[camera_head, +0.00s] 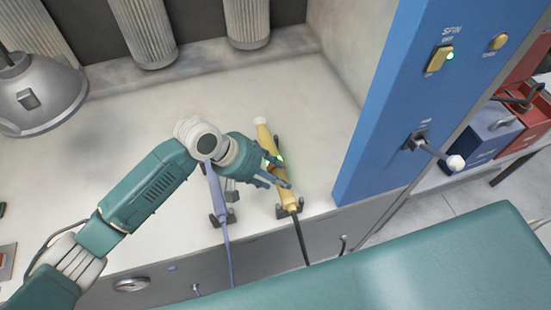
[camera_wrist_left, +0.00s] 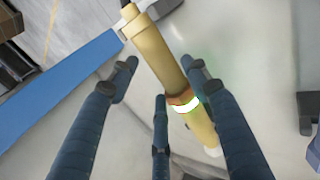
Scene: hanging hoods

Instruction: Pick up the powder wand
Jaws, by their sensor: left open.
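A yellow wand (camera_head: 264,136), which I take for the powder wand, lies across the pale bench with its lower end in a dark cradle (camera_head: 279,212). A black hose runs from that end over the front edge. Its yellow body and a lit green-white ring also show in the left wrist view (camera_wrist_left: 155,45). My left gripper (camera_head: 276,172) is at the wand's middle, with its fingers open. In the left wrist view, the fingers (camera_wrist_left: 160,80) spread to both sides of the wand, and I see no firm grip. My right gripper is not in view.
A blue-grey wand (camera_head: 216,188) stands close left of the yellow one, partly behind my arm. A blue panel (camera_head: 400,110) with switches and a lever rises on the right. A metal hood (camera_head: 38,90) hangs at the left. The bench's middle back is clear.

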